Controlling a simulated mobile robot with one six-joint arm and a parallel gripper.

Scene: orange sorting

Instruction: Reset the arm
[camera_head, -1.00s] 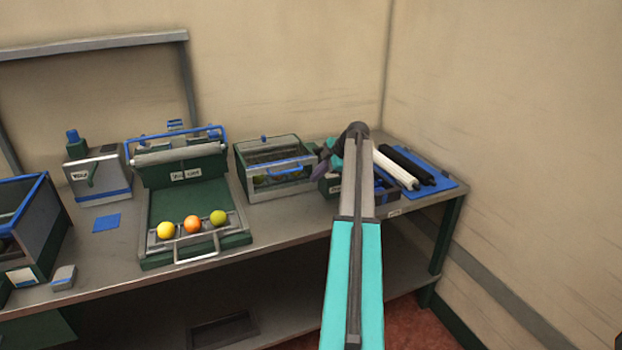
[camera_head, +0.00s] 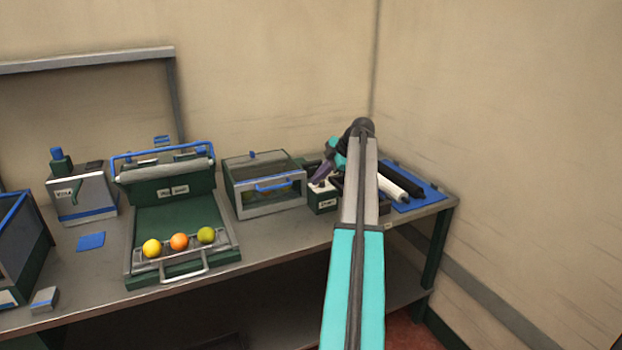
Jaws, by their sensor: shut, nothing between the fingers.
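My arm reaches from the bottom of the head view over the right part of the bench and bends at a dark joint near the wall corner. My gripper (camera_head: 319,180) is the small dark purple end, pointing down and left beside the turquoise wrist. It is shut with nothing in it. It appears just above a small white and dark green box (camera_head: 322,202); whether it touches the box I cannot tell. Three fruits, one yellow (camera_head: 152,249), one orange (camera_head: 179,242) and one green (camera_head: 206,235), sit in a row in the front tray of the green sorting machine (camera_head: 176,222).
A glass-topped box with a blue handle (camera_head: 265,180) stands left of my gripper. A white roller (camera_head: 393,187) and a black roller (camera_head: 402,181) lie on a blue mat (camera_head: 431,195) to the right. Walls close off the back and right.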

